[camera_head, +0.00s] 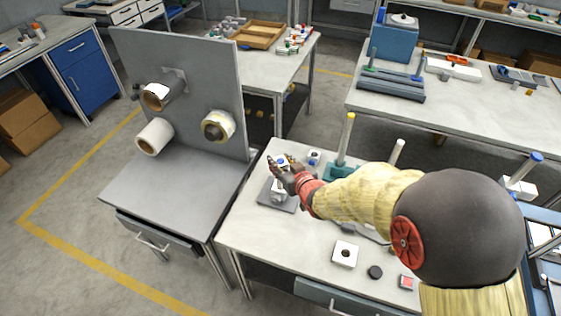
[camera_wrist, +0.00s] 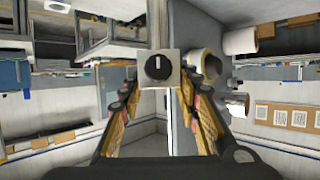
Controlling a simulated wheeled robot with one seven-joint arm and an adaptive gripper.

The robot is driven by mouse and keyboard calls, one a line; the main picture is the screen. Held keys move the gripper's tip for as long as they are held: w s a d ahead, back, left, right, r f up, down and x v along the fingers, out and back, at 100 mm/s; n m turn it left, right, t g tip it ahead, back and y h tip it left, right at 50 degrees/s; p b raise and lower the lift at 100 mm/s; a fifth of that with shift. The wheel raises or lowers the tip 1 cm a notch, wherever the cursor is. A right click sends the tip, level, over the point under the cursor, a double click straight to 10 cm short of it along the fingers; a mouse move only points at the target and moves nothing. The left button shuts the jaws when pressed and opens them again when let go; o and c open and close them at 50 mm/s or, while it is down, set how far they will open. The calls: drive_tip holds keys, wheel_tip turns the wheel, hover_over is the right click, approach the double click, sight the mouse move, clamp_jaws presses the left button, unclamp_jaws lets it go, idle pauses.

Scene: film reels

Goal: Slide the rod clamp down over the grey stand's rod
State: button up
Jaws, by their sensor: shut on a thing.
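My gripper (camera_head: 283,172) is shut on the rod clamp, a pale square block with a black round knob (camera_wrist: 158,67) that faces the wrist camera between the fingertips. In the head view my gripper is over the grey stand's flat base (camera_head: 291,207), near the left edge of the front table. A blue spot (camera_head: 281,161) shows at the fingers, and a pale part shows just below them. The fingers hide most of the clamp and the rod there, so I cannot tell whether the clamp is around the rod.
A white block with a hole (camera_head: 345,253) and a black disc (camera_head: 375,272) lie in front. A grey panel with rolls (camera_head: 205,85) rises at left.

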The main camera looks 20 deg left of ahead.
drive_tip(key=shift+f, duration=0.1)
drive_tip(key=shift+f+b, duration=2.1)
drive_tip(key=shift+f, duration=0.3)
drive_tip(key=shift+f+b, duration=2)
drive_tip(key=shift+f, duration=0.5)
drive_tip(key=o, duration=1.3)
drive_tip(key=shift+o, duration=0.3)
drive_tip(key=v, duration=1.2)
